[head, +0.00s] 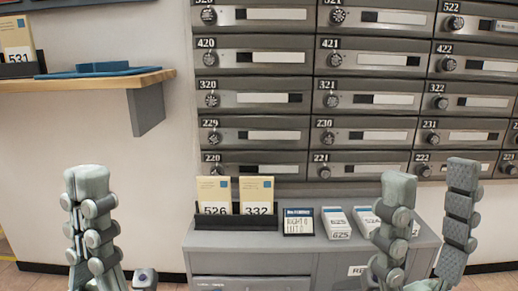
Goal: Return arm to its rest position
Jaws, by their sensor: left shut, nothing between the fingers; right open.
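My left gripper (88,185) is at the lower left of the head view, fingers pointing up. Its fingers are together and nothing shows between them. It is in front of the pale wall, left of the grey cabinet. My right gripper (430,190) is at the lower right, fingers pointing up and spread wide apart with nothing between them. It stands in front of the right part of the grey cabinet and covers part of its top. Neither gripper visibly holds anything.
A wall of numbered mailboxes (262,98) fills the back. The grey cabinet (240,241) bears a rack with yellow cards (258,190), a small dark sign (298,221) and white boxes (336,223). A wooden shelf (85,83) with a blue tray juts out at left.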

